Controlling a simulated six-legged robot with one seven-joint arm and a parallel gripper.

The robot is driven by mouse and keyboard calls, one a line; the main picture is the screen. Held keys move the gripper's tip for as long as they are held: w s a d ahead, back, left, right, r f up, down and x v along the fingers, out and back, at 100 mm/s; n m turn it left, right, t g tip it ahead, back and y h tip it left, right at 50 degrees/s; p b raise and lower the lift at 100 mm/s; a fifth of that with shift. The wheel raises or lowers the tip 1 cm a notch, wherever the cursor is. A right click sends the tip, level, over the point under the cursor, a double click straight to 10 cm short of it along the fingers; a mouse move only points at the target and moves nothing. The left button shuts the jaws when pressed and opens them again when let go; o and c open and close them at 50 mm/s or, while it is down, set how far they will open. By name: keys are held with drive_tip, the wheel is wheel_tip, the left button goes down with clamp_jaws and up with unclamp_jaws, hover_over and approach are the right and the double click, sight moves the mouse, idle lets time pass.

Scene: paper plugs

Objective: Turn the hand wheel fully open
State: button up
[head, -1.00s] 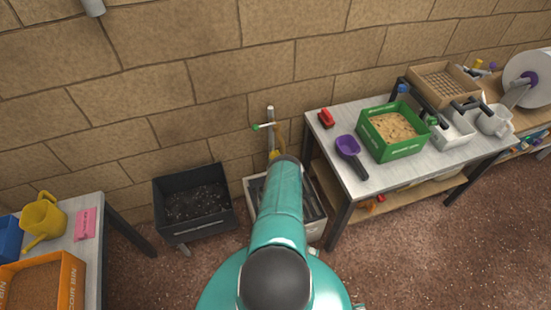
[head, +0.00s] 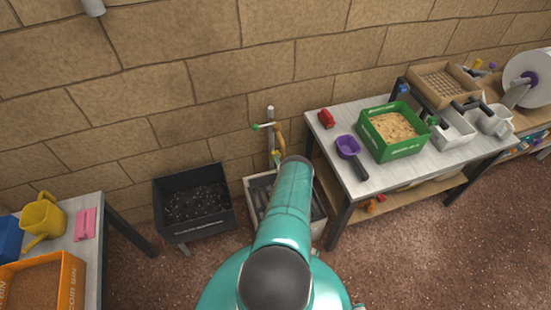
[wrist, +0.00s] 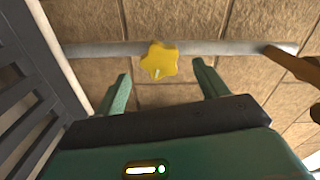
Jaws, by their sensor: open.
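The yellow star-shaped hand wheel (wrist: 159,60) sits on a grey pipe (wrist: 215,48) in front of the brick wall. In the wrist view it is centred just beyond my gripper (wrist: 162,84). My gripper's two green fingers are spread apart, one on each side of the wheel's line, and hold nothing. A gap shows between the fingertips and the wheel. In the head view a small yellow part of the wheel (head: 276,157) shows on the upright pipe (head: 270,116), just past the end of my arm. My gripper is hidden there behind the arm.
An orange-brown hose or spout (wrist: 290,65) is at the right of the wrist view. A dark slatted surface (wrist: 25,85) is close on the left. A pale trough (head: 251,190) stands below the pipe, between a black bin (head: 193,225) and a workbench (head: 375,180).

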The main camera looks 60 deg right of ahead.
sight(274, 153)
drive_tip(key=shift+x, duration=1.85)
drive_tip(key=c, duration=1)
drive_tip(key=shift+o, duration=0.2)
drive_tip(key=shift+n, duration=1.1)
drive_tip(key=o, duration=1)
drive_tip(key=shift+c, duration=0.2)
